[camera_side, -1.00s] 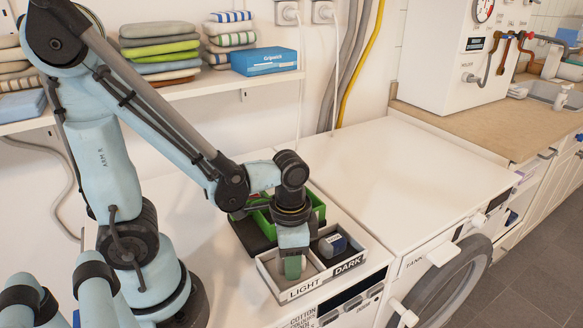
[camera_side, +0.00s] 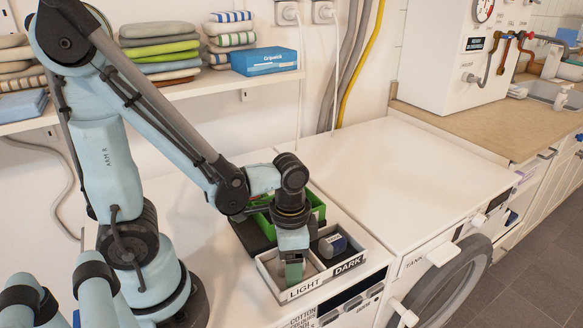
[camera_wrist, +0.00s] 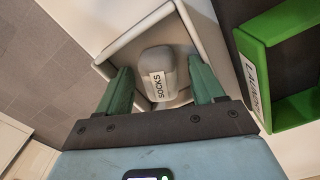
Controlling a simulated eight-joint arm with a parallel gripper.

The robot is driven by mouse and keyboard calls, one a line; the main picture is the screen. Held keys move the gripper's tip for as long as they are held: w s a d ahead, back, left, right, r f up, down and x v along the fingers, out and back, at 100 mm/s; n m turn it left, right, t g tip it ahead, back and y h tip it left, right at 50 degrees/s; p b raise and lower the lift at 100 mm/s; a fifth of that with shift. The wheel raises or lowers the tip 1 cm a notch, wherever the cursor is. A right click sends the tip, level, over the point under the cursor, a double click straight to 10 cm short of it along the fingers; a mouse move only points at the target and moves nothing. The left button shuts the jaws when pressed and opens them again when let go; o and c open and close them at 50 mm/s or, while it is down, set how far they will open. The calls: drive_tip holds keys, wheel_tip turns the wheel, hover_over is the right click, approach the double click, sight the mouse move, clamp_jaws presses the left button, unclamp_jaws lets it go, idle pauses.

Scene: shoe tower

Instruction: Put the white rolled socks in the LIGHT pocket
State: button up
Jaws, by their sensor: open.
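In the wrist view, the pale rolled socks (camera_wrist: 168,66), with a SOCKS label, lie in a pocket of the white-walled tray (camera_wrist: 130,42). The green fingers of my gripper (camera_wrist: 160,64) are open, one on each side of the roll. In the side view, my gripper (camera_side: 293,272) points down into the LIGHT pocket of the tray (camera_side: 304,289), at the front left, and hides what lies there. A dark grey and blue roll (camera_side: 332,244) lies in the DARK pocket beside it.
A green bin (camera_side: 319,210) stands behind the tray; its green rim (camera_wrist: 285,24) shows right of the tray in the wrist view. The white machine top (camera_side: 410,170) to the right is clear. A shelf (camera_side: 190,88) with folded towels and a blue box (camera_side: 264,61) is behind.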

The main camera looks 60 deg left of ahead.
drive_tip(key=shift+r, duration=6.05)
drive_tip(key=shift+w+a+n+t, duration=0.5)
drive_tip(key=shift+w+n+t, duration=0.3)
drive_tip(key=shift+t, duration=0.4)
drive_tip(key=shift+w+a+n+t, duration=0.5)
drive_tip(key=shift+w+n+t, duration=0.3)
drive_tip(key=shift+t, duration=0.4)
drive_tip(key=shift+w+a+n+t, duration=0.5)
drive_tip(key=shift+w+n+t, duration=0.3)
drive_tip(key=shift+t, duration=0.4)
